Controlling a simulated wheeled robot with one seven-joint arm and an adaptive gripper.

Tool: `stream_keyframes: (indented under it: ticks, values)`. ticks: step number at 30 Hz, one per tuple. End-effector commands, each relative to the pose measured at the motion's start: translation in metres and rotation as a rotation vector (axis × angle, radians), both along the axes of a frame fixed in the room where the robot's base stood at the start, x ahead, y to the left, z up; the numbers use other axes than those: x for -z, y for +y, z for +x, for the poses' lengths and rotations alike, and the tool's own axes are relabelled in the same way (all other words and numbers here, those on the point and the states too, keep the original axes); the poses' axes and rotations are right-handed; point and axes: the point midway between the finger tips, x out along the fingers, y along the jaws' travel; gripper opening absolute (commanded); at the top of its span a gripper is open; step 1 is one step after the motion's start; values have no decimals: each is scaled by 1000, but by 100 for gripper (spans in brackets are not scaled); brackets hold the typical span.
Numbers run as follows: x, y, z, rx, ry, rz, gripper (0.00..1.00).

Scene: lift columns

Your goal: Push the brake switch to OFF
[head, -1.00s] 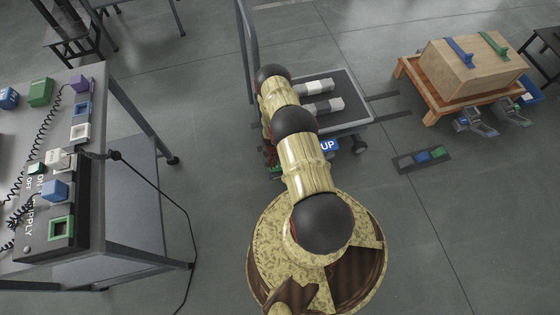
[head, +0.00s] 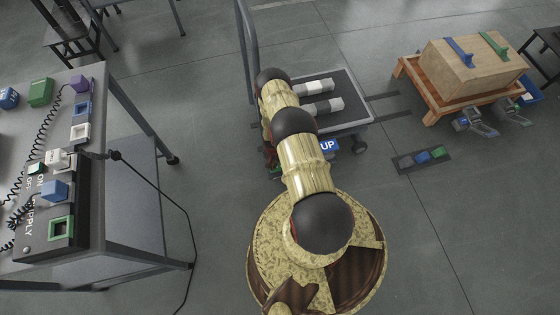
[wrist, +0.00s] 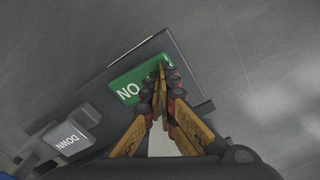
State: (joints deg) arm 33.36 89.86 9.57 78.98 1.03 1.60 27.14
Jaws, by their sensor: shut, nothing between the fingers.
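In the wrist view, a green switch face (wrist: 138,80) lettered ON sits on a dark control box (wrist: 95,105). The letters appear turned over, reading like NO. No brake label is readable. My gripper (wrist: 162,68) is shut, with its two fingertips together over the right end of the green face. I cannot tell whether they touch it. The fingers cover part of that end. In the head view my arm hides most of the box, and only its blue UP button (head: 329,146) shows clearly.
A grey DOWN button (wrist: 69,138) lies on the same box. In the head view, a platform trolley (head: 352,103) stands behind the arm. A table (head: 135,240) with a supply box (head: 70,255) and cable is at left. A wooden crate (head: 470,75) is at right.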

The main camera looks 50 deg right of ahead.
Motion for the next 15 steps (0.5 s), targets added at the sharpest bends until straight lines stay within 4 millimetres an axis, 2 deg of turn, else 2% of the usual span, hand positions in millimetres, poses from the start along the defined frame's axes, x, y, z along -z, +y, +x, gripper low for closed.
stream_keyframes:
  ticks: [15]
  values:
    - [7,0,0,0,0,0,0]
